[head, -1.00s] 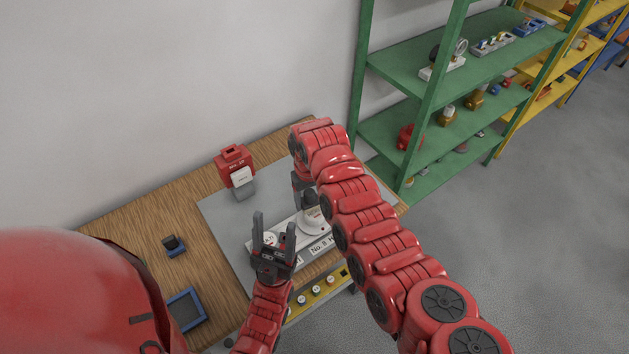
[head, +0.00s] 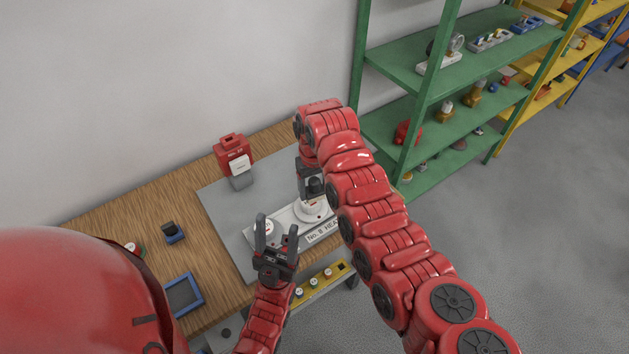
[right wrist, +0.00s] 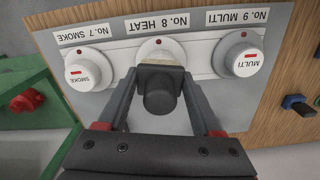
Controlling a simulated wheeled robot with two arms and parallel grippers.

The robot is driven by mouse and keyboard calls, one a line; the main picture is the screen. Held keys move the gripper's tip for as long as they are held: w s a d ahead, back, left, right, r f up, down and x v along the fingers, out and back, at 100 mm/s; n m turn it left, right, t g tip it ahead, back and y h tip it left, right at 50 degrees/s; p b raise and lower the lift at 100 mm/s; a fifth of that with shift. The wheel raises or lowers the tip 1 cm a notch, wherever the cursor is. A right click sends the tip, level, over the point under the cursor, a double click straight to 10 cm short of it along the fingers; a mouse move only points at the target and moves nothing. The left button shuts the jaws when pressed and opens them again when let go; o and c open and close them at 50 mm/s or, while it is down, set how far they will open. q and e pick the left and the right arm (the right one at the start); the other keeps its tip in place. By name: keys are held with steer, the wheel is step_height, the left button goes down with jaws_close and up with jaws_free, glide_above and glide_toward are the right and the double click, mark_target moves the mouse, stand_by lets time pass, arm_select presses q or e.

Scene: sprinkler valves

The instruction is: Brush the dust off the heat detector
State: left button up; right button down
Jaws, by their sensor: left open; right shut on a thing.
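The heat detector is a white round unit under the "No. 8 HEAT" label, in the middle of a pale strip, seen in the right wrist view (right wrist: 151,46) and the head view (head: 311,208). My right gripper (right wrist: 160,88) is shut on a dark-handled brush (right wrist: 160,95). The brush's pale end overlaps the heat detector's near side; whether it touches is unclear. In the head view the right gripper (head: 313,182) is just above the detector, partly behind its own arm. My left gripper (head: 277,228) is open and empty, in front of the strip's left end. Dust cannot be made out.
The smoke detector (right wrist: 84,70) and multi detector (right wrist: 240,54) flank the heat detector. On the wooden table (head: 120,205) stand a red box (head: 232,152), a dark block on blue (head: 173,233) and a blue-rimmed tray (head: 184,295). A green shelf (head: 420,80) is at right.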

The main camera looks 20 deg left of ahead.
mark_target(314, 180)
steer(key=shift+r, duration=2.15)
